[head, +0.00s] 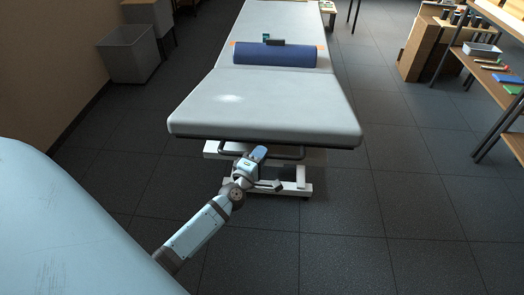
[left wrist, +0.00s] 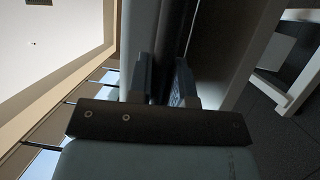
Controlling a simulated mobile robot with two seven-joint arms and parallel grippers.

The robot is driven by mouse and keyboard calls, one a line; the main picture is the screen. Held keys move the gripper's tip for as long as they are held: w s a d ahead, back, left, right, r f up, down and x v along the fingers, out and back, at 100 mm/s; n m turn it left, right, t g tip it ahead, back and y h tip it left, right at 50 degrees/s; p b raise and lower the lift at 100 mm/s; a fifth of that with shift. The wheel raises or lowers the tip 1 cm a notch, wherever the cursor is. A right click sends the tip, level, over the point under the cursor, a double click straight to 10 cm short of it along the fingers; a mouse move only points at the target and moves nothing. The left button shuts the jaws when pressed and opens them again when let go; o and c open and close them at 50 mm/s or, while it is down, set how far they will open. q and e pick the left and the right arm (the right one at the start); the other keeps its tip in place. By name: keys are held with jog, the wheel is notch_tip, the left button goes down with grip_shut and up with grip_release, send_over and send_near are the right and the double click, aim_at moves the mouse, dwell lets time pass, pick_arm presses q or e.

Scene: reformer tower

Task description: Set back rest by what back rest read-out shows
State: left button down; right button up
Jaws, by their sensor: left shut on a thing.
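The back rest (head: 270,105) is the near, pale grey padded section of the long table in the head view. It looks close to flat. A dark bar (head: 292,155) runs under its near edge. My left gripper (head: 258,153) is at this bar, below the edge's middle. In the left wrist view its two fingers (left wrist: 162,78) are closed around a dark strip (left wrist: 178,30) along the pad's edge, which seems to be the bar. No read-out figure is legible in either view. My right gripper is not in view.
A blue bolster (head: 274,55) lies across the table, with a small dark box (head: 274,42) at its far side. A grey bin (head: 130,55) stands at the left wall. A shelf with a tray (head: 481,49) is at right. The floor right of the table is clear.

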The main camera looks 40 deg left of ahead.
pick_arm(q)
jog(key=shift+r, duration=0.1)
jog(key=c, duration=1.1)
grip_release()
jog(key=shift+o, duration=0.2)
jog(key=s+d+f, duration=0.1)
jog(key=s+d, duration=0.1)
jog(key=s, duration=1.1)
jog(key=shift+s+b, duration=0.35)
